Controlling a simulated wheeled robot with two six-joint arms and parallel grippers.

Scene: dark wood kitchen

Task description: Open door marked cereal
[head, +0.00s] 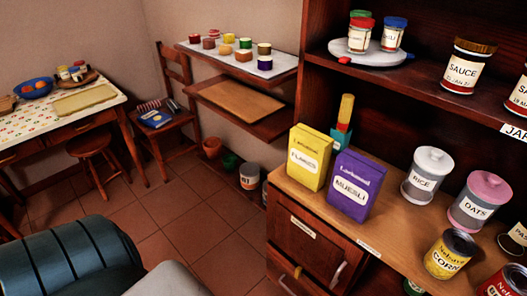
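A dark wood cabinet door (305,248) is at the lower middle, under the counter that holds the cereal boxes. It looks shut. A small pale label (303,227) is on its upper part, too small to read. A pale curved handle (340,272) is at its right side. The lower part of the cabinet is cut off by the picture edge. Neither of my grippers is in view.
On the wooden counter (385,232) stand a yellow flakes box (309,160), a purple muesli box (352,188), a rice jar (427,174), an oats jar (480,200) and a corn can (450,254). Clear tiled floor (205,232) lies left of the cabinet.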

